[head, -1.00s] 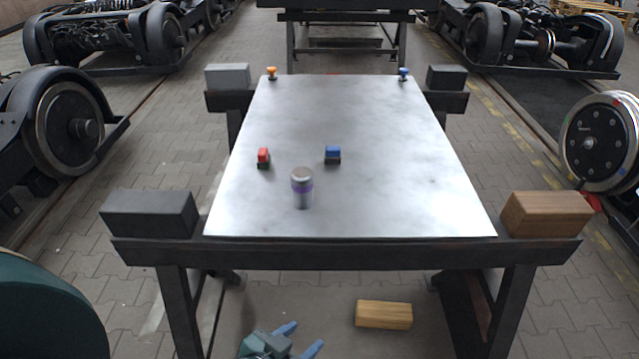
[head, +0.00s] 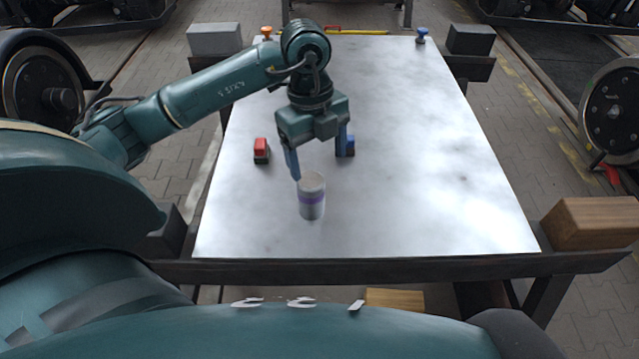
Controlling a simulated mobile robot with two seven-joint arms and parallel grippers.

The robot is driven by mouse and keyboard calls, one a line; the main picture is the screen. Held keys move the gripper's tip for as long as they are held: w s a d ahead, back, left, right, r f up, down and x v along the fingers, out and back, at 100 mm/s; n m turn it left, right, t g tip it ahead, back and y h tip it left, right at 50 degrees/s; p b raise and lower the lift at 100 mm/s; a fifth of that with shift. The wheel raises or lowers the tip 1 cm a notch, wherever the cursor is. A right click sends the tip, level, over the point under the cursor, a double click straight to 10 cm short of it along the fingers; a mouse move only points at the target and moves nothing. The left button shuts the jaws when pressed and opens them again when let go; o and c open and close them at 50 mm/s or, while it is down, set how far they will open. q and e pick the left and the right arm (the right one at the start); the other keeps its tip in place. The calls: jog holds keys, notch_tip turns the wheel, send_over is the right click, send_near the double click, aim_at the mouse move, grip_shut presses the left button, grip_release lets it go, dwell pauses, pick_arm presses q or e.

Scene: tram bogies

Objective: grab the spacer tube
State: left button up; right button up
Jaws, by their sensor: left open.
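The spacer tube (head: 312,203), a short grey cylinder with a purple band, stands upright on the metal table top near its front edge. My left gripper (head: 321,168) is open above and just behind the tube, its two blue fingers pointing down. The left finger comes close to the tube's top rim; I cannot tell whether it touches. The right finger is off to the right, in front of a blue block. Nothing is between the fingers. My right gripper is not in view.
A blue block (head: 350,143) is partly hidden by the right finger. Orange (head: 266,33) and blue (head: 421,35) knobs stand at the back corners. A wooden block (head: 594,222) sits front right. The table's right half is clear.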

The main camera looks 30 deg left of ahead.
aim_at(311, 180)
pick_arm(q)
jog(key=shift+w+a+r+n+y, duration=0.2)
jog(key=shift+a+y, duration=0.1)
jog(key=shift+a, duration=0.25)
jog(key=shift+w+a+r+n+y, duration=0.2)
jog(key=shift+a+y, duration=0.1)
jog(key=shift+a, duration=0.2)
jog(key=shift+a+f, duration=0.25)
notch_tip(311, 180, down, 6)
jog(key=shift+r+p, duration=0.1)
jog(key=shift+p, duration=0.2)
jog(key=shift+d+f+p, duration=0.2)
jog(key=shift+f+p, duration=0.35)
jog(key=shift+f, duration=2.65)
jog(key=c, duration=1.1)
jog(key=shift+r, duration=0.1)
